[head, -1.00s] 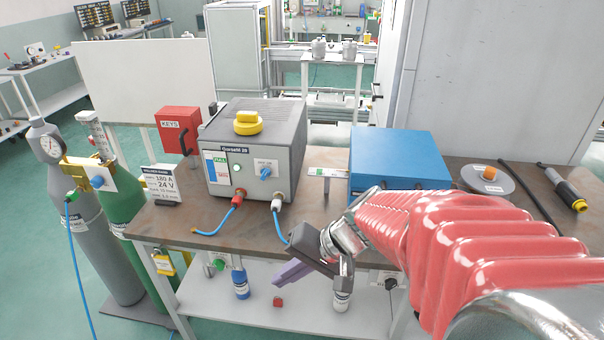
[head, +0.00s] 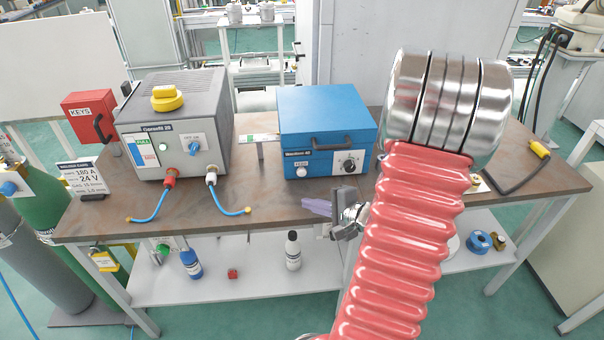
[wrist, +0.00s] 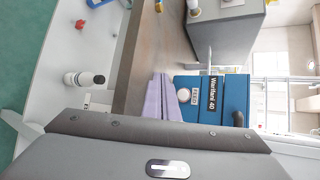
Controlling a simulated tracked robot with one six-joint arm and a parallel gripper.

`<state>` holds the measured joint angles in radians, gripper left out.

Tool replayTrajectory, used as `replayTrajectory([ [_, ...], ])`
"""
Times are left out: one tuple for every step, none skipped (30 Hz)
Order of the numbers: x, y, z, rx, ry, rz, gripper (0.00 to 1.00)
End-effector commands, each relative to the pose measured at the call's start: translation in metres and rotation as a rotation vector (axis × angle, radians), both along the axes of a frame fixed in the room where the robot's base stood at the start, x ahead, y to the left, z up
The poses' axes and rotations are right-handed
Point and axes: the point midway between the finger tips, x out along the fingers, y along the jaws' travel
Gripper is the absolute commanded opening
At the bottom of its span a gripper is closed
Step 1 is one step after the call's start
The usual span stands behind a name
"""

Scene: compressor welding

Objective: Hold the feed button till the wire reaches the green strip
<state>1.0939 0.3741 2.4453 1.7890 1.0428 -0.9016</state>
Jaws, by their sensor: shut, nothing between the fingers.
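The blue wire feeder box (head: 325,125) stands on the bench. Its round white feed button (head: 301,171) is at the lower left of its front, and the button also shows in the wrist view (wrist: 183,95). A small plate with a green mark (head: 262,137) stands out at the box's left side; I cannot make out the wire. My gripper (head: 312,206) has purple fingers, shut and empty, in front of the bench edge, below the button in the head view. In the wrist view the fingers (wrist: 163,99) appear beside the button, apparently not touching it.
The grey welding power source (head: 172,125) with a yellow knob stands left of the feeder, with two blue cables in front. A red key box (head: 90,115) is further left. Bottles stand on the lower shelf (head: 240,280). The bench front between the machines is mostly clear.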

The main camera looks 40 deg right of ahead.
Motion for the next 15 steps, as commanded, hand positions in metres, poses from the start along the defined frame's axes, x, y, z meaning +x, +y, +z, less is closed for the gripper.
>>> replayTrajectory([
  [-0.0006,-0.0016,-0.0007,0.001,-0.001,-0.005,0.0],
  [-0.0006,-0.0018,-0.0006,0.001,-0.001,-0.005,0.0],
  [-0.0004,-0.0016,-0.0004,0.0,-0.001,-0.005,0.0],
  [-0.0003,-0.0014,-0.0003,0.0,-0.001,-0.005,0.0],
  [-0.0002,-0.0013,-0.0003,0.0,-0.001,-0.004,0.0],
  [-0.0002,-0.0012,-0.0003,0.0,-0.001,-0.004,0.0],
  [-0.0002,-0.0011,-0.0001,0.0,-0.001,-0.004,0.0],
  [-0.0001,-0.001,-0.0002,0.0,0.0,-0.003,0.0],
  [0.0,-0.001,-0.0001,0.0,0.0,-0.002,0.0],
  [0.0004,-0.0011,-0.0001,0.0,0.0,-0.002,0.0],
  [0.0007,-0.0013,-0.0001,0.0,0.0,-0.002,0.0],
  [0.0015,-0.0017,-0.0001,-0.001,0.0,-0.002,0.0],
  [0.0025,-0.0022,-0.0002,0.0,-0.001,-0.001,0.0],
  [0.0035,-0.0029,-0.0001,0.0,-0.001,-0.001,0.0],
  [0.0052,-0.0042,-0.0001,-0.001,-0.001,-0.001,0.0],
])
